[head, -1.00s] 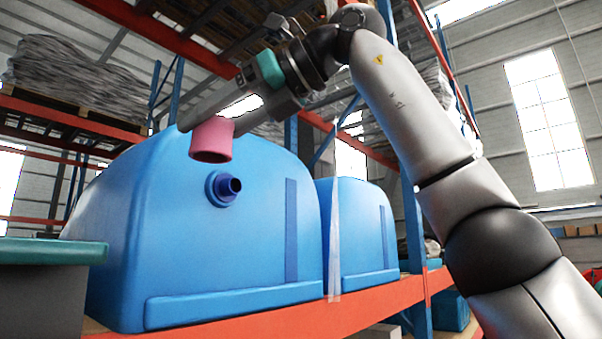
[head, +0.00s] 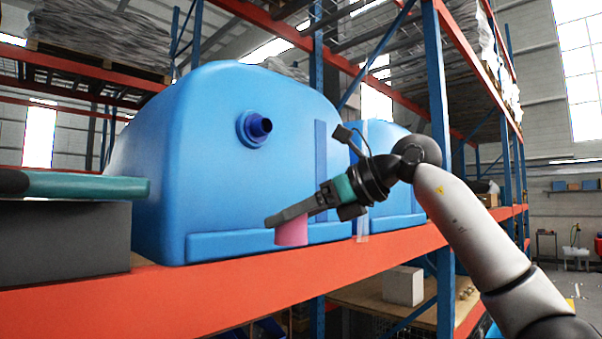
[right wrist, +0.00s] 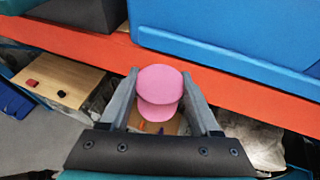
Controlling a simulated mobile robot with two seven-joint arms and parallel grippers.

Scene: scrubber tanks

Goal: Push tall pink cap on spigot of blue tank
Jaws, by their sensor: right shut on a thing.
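The blue tank (head: 200,150) stands on the orange-edged shelf. Its dark blue spigot (head: 256,128) sticks out of the upper front face and is uncovered. My right gripper (head: 283,218) is shut on the tall pink cap (head: 291,233) and holds it in front of the tank's lower edge, below and slightly right of the spigot in the head view. The cap looks roughly upright there. In the right wrist view the cap (right wrist: 160,86) sits between both fingers, and part of the blue tank (right wrist: 240,40) shows beyond. The spigot is not visible in that view.
A second blue tank (head: 385,145) stands behind to the right. The orange shelf beam (head: 200,293) runs below the cap. A blue rack post (head: 438,90) rises at the right. A white box (head: 404,285) sits below.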

